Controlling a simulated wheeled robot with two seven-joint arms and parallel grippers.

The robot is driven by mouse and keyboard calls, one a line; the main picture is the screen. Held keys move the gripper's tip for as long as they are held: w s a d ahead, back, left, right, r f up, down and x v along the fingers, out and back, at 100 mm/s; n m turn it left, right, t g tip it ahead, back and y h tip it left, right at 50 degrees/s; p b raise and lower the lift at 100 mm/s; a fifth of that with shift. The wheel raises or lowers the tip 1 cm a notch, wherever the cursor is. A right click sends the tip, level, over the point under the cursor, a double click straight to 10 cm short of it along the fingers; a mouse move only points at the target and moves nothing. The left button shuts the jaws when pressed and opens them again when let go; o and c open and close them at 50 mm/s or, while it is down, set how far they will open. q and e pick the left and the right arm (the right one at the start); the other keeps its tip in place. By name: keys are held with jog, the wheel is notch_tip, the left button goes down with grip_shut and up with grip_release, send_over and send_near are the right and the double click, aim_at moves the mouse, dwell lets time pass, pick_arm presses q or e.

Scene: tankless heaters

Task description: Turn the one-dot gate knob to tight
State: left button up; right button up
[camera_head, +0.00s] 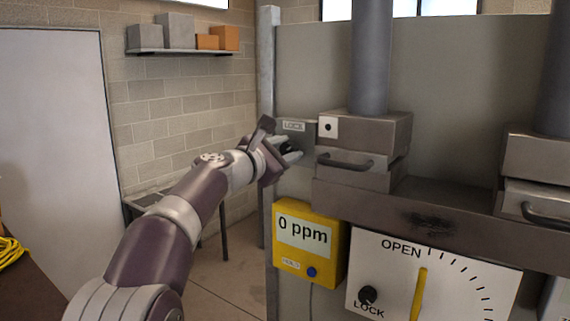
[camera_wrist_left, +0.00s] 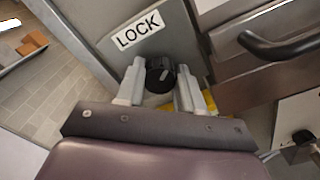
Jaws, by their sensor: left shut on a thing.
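A black knob (camera_wrist_left: 160,75) sits on a grey metal plate (camera_wrist_left: 170,38) under a white LOCK label (camera_wrist_left: 138,30). In the head view the label (camera_head: 293,126) shows just left of the gate box (camera_head: 378,132), which carries a one-dot tag (camera_head: 328,127). My left gripper (camera_head: 291,150) reaches the plate from the left. In the left wrist view its two pale fingers (camera_wrist_left: 160,90) stand on either side of the knob, shut on it. The fingers hide most of the knob in the head view. My right gripper is not in view.
The gate box has a dark bar handle (camera_head: 345,161). Below are a yellow 0 ppm meter (camera_head: 309,246) and a white dial panel (camera_head: 390,262) with a yellow pointer and another black knob (camera_head: 368,295). A second box (camera_head: 540,160) stands right. A shelf (camera_head: 180,51) hangs behind.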

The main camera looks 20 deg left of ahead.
pick_arm(q)
jog(key=m+b, duration=0.3)
jog(key=m, duration=0.2)
jog(key=shift+f+m+b, duration=0.2)
jog(key=shift+m+b, duration=0.1)
jog(key=shift+b, duration=0.05)
jog(key=m+b, duration=0.1)
jog(key=m, duration=0.2)
jog(key=shift+b, duration=0.35)
jog(key=shift+m+b, duration=0.5)
jog(key=shift+m, duration=0.8)
jog(key=o, duration=1)
jog(key=shift+d, duration=0.1)
jog(key=shift+s, duration=0.1)
